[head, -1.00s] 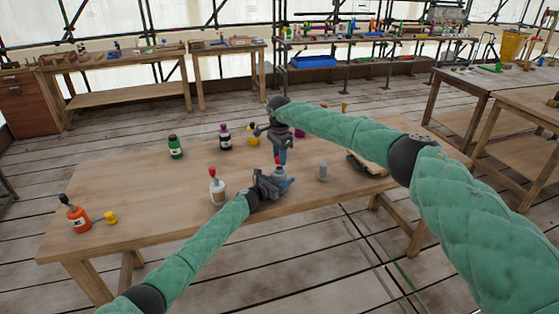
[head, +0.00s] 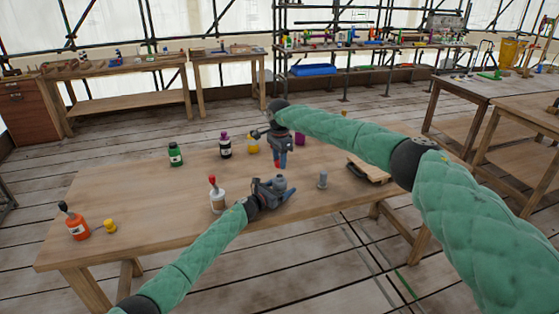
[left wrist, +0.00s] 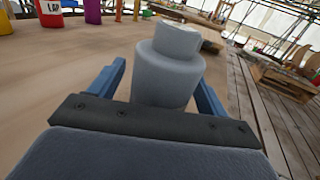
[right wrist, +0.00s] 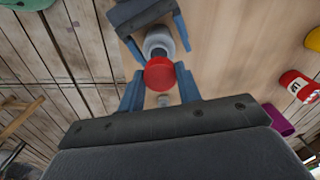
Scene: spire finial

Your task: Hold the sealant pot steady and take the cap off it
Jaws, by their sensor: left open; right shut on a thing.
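The sealant pot (head: 280,183) is grey with a narrower neck and stands on the table with no cap on it. In the left wrist view the pot (left wrist: 166,75) stands between the spread blue fingers of my left gripper (left wrist: 160,90), with a visible gap at the right finger. My left gripper also shows in the head view (head: 277,192). My right gripper (head: 281,158) points down above the pot, shut on the red cap (head: 278,165). In the right wrist view the cap (right wrist: 160,74) sits between its fingertips, partly covering the pot (right wrist: 158,42).
A white bottle with a red top (head: 217,203) stands just left of my left gripper. A small grey bottle (head: 322,181) stands right of the pot, and a wooden tray (head: 367,172) lies farther right. Green (head: 176,156), dark (head: 225,149) and yellow (head: 252,145) containers stand behind. The table's left middle is clear.

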